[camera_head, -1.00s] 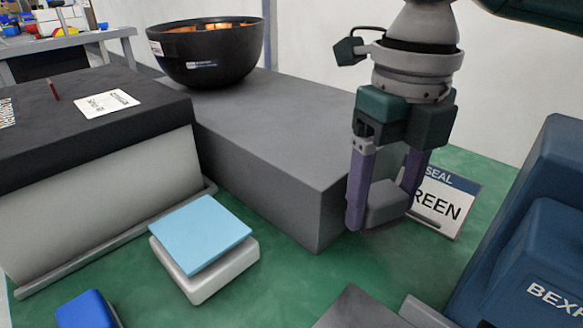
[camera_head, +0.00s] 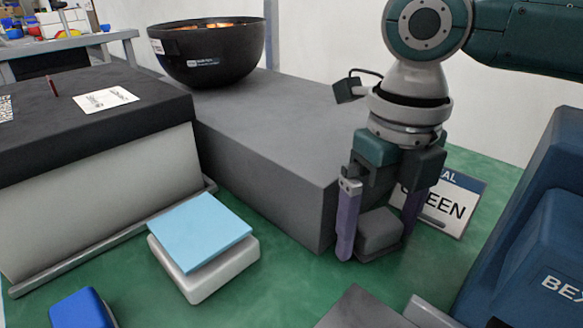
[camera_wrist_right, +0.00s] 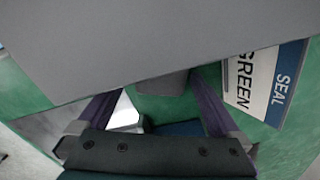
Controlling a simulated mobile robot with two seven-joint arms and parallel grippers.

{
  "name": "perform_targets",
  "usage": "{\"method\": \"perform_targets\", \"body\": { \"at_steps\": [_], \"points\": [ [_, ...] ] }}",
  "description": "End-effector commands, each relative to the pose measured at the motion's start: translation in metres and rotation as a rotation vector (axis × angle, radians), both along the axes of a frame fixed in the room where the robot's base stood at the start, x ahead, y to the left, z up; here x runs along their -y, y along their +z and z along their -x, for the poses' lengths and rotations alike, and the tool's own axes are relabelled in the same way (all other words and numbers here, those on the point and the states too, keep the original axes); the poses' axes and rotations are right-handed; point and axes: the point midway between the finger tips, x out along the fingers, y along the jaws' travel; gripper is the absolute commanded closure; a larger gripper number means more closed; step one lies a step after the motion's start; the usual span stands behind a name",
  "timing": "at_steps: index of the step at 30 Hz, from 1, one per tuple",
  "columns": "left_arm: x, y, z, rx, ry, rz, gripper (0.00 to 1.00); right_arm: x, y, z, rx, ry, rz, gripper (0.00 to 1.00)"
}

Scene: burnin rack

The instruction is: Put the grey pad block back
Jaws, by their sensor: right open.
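The grey pad block (camera_head: 380,232) is low over or on the green surface, at the near right corner of the big grey slab. My right gripper (camera_head: 376,250) points down around it and is open, one purple finger on each side. In the right wrist view the block (camera_wrist_right: 163,83) shows between the spread fingers (camera_wrist_right: 157,105), with a gap on both sides. Its upper part is hidden in that view by a large grey surface. Whether its underside touches the green surface is hard to tell. My left gripper is out of view.
The grey slab (camera_head: 270,140) stands left of the gripper, with a black bowl (camera_head: 208,55) on its far end. A SEAL GREEN sign (camera_head: 455,207) is close behind the right finger. A blue machine (camera_head: 540,235) stands at right. A light-blue pad (camera_head: 200,231) lies on a white base.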

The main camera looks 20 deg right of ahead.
Motion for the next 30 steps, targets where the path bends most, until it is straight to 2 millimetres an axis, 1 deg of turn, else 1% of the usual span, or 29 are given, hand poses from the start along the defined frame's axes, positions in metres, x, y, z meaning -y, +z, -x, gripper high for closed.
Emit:
{"method": "perform_targets", "body": {
  "at_steps": [5,8,11,18,21,25,30],
  "points": [
    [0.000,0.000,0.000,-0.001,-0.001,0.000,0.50,0.000,0.001,0.000,0.001,0.000,0.000,0.00],
    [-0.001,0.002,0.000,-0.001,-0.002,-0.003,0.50,0.000,0.008,-0.001,0.002,0.000,0.000,0.00],
    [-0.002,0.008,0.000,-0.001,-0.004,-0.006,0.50,0.000,0.025,-0.001,0.004,0.000,-0.001,0.00],
    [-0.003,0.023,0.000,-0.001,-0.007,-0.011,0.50,0.000,0.081,-0.001,0.005,0.000,-0.001,0.00],
    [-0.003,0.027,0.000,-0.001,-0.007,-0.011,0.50,0.000,0.100,-0.001,0.003,0.000,-0.001,0.00],
    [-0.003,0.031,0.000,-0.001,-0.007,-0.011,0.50,-0.001,0.116,-0.001,0.002,-0.001,-0.002,0.00],
    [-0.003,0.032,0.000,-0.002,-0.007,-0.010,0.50,0.000,0.124,0.000,0.000,-0.002,0.000,0.00]
  ]
}}
